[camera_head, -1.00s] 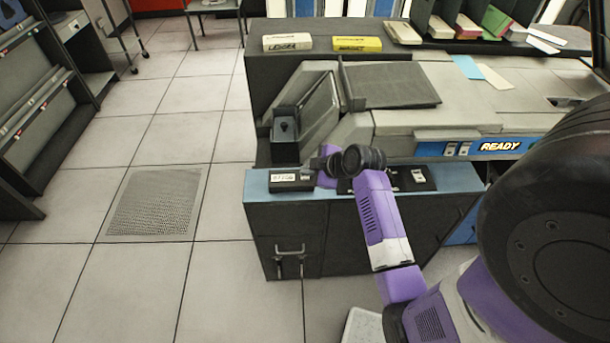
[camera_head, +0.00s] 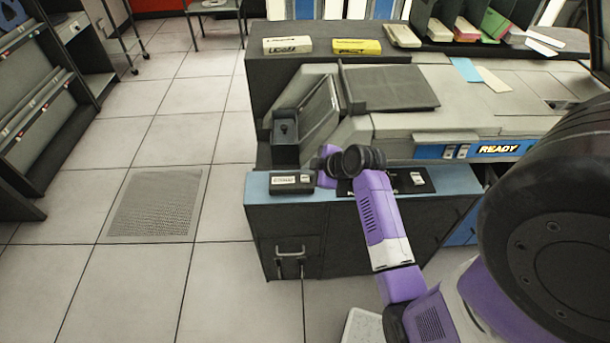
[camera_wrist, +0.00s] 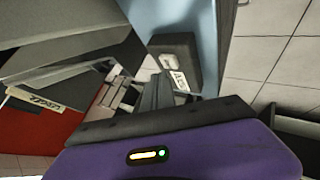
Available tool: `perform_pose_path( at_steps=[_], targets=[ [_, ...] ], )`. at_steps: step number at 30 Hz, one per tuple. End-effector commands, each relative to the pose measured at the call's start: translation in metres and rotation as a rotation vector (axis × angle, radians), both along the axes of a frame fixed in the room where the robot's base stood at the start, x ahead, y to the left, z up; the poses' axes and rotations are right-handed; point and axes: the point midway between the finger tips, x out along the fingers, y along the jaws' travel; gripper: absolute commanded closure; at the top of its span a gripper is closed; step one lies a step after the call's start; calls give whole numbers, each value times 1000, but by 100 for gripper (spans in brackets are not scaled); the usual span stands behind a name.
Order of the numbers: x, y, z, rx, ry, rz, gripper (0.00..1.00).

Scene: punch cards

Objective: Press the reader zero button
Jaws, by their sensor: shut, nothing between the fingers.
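A small dark counter box (camera_head: 291,184) with a white readout stands at the left end of the blue-topped cabinet; its digits are too blurred to read. A small pale button (camera_head: 305,179) sits at the right of its readout. In the wrist view the dark box (camera_wrist: 180,50) lies just beyond my fingers, with a pale button (camera_wrist: 168,58) and a white readout (camera_wrist: 181,80). My gripper (camera_wrist: 155,92) is shut and empty, its fingertips close to the box; I cannot tell whether they touch it. In the head view my arm hides the fingertips.
A black switch panel with a pale switch (camera_head: 417,179) lies right of my wrist on the cabinet top (camera_head: 258,188). Behind stands the grey card machine (camera_head: 430,122) with a lit READY sign (camera_head: 498,148) and an upright black holder (camera_head: 285,140).

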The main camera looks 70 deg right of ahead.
Motion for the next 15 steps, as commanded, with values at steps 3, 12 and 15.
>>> perform_pose_path(
  at_steps=[3, 12, 15],
  targets=[
    [0, 0, 2, 0, 0, 0, 100],
    [0, 0, 5, -1, -1, 0, 100],
    [0, 0, 12, -1, -1, 1, 100]
  ],
)
